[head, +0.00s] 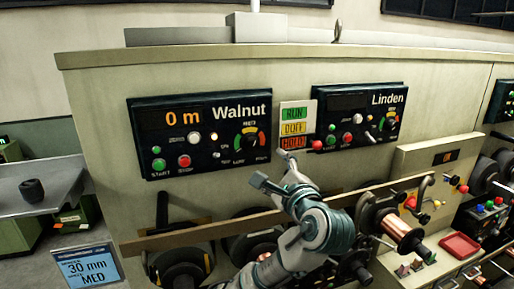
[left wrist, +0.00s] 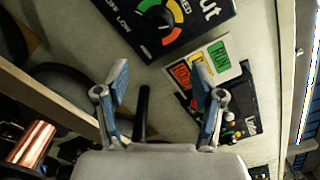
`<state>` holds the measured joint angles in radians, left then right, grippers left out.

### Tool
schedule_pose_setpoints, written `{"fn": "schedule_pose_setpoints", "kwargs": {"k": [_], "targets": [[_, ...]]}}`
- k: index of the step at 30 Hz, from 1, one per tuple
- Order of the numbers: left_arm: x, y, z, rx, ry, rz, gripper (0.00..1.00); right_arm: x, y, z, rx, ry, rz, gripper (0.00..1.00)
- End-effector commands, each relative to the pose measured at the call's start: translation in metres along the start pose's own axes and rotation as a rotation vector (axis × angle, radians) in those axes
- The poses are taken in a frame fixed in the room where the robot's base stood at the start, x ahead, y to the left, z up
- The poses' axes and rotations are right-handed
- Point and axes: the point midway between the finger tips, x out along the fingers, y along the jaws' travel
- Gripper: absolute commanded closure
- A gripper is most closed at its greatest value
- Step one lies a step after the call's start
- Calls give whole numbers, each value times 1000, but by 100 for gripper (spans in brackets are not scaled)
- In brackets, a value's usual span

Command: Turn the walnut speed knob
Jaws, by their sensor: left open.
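The Walnut panel (head: 200,133) is on the machine front at centre left, with a display reading 0 m. Its speed knob (head: 249,140) is a small dark knob inside a green, yellow and red scale at the panel's right. The knob also shows upside down at the top of the left wrist view (left wrist: 160,17); its exact setting is too small to tell. My left gripper (head: 272,170) is open and empty, below and a little right of the knob, apart from it. In the left wrist view its two fingers (left wrist: 162,90) stand wide apart. My right gripper is not in view.
A RUN/DOFF/HOLD sign (head: 293,126) and the Linden panel (head: 357,118) with its red lever knob lie right of the Walnut panel. A wooden rail (head: 180,236) runs below the panels, with dark spools beneath. A copper spool (head: 401,231) sticks out at right.

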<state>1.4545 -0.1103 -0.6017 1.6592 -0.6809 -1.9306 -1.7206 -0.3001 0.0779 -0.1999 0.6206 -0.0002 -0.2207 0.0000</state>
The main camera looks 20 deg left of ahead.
Motion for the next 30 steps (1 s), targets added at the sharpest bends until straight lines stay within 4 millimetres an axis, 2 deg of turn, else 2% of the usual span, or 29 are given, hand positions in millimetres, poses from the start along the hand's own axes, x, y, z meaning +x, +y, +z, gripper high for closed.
{"fn": "schedule_pose_setpoints", "kwargs": {"k": [1,6,15,21,30], "targets": [[14,-1,2,2,0,6,32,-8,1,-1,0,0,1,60],[56,0,4,2,0,6,32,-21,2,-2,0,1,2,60],[113,-2,1,2,0,2,32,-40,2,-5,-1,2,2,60],[130,-1,0,0,0,0,32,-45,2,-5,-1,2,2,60],[132,0,0,0,0,-1,32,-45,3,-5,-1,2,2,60]]}}
